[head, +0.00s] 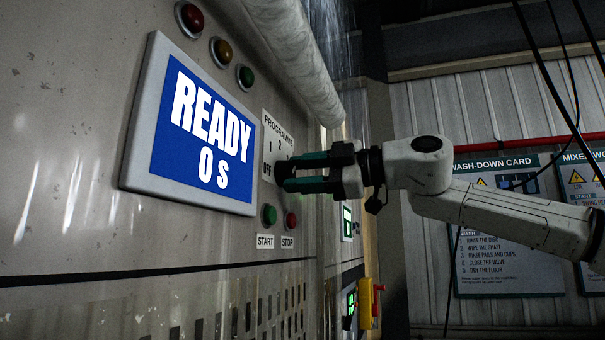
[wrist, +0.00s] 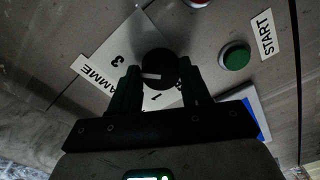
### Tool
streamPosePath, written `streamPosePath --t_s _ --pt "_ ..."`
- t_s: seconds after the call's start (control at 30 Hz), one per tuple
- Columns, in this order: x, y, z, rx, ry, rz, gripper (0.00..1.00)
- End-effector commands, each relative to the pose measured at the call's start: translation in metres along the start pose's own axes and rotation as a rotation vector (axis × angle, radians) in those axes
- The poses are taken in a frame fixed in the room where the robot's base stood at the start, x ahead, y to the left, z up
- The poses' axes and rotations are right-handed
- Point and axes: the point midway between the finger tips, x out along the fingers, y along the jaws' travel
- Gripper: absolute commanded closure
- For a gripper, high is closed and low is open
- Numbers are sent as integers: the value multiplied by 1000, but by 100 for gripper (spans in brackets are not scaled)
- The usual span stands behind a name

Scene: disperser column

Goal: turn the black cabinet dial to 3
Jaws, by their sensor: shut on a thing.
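The black cabinet dial (wrist: 163,66) is round, with a short white mark on its face. It sits on the white PROGRAMME plate (wrist: 97,67). My gripper (wrist: 161,78) has one finger on each side of the dial and is shut on it. The white mark sits toward the dial's lower left in the wrist view; I cannot tell exactly which position it points to. There the 3 shows at upper left and the 1 below the dial. In the head view my gripper (head: 287,172) reaches the plate (head: 277,130) from the right and largely hides the dial.
The screen (head: 203,132) left of the dial reads READY 0 S. The green START button (head: 270,214) and red STOP button (head: 291,220) are just below my gripper. A thick pale pipe (head: 292,55) runs above. A yellow and red handle (head: 367,303) is lower right.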

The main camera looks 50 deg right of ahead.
Motion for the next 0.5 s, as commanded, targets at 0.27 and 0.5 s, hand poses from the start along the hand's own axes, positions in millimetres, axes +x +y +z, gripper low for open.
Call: streamPosePath --t_s 0.27,0.5 --pt "0 -1 1 2 -1 -1 32" --pt "0 0 0 0 0 -1 28"
